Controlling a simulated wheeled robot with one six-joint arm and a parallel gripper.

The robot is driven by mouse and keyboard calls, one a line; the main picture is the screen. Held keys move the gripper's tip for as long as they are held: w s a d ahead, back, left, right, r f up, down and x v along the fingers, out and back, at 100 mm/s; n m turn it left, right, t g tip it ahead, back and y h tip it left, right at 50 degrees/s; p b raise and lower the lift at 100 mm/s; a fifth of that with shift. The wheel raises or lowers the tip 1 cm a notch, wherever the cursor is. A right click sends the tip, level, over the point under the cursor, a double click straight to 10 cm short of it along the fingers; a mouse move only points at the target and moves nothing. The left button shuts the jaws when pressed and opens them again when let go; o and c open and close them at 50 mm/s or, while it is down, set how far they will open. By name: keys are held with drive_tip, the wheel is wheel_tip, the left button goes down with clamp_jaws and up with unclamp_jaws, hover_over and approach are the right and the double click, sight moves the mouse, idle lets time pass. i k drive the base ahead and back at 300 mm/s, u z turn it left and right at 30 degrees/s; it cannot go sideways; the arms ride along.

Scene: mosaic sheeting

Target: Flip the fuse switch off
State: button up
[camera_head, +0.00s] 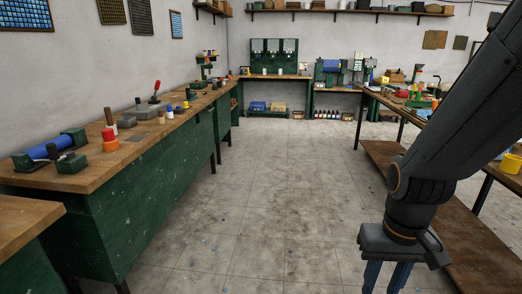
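My gripper (385,279) hangs at the lower right of the head view and points down. Its two blue fingers stand apart, with a gap between them, and their tips are cut off by the bottom edge. I cannot clearly make out a fuse switch. A lever with a red handle (156,87) stands up from a grey base on the left workbench, far from my gripper. A dark green panel with several pale units (274,47) is on the back wall. I cannot tell whether either is the fuse switch.
The left workbench (82,179) holds a blue roller tool (50,147), small jars and grey boxes. A bench with a low wooden shelf (440,215) runs along the right, close to my arm.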

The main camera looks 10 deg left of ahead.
sight(157, 86)
drive_tip(key=u, duration=0.1)
drive_tip(key=i, duration=1.75)
drive_tip(key=u, duration=0.7)
drive_tip(key=i, duration=1.8)
drive_tip(key=u, duration=0.9)
drive_tip(key=i, duration=0.85)
drive_tip(key=u, duration=0.3)
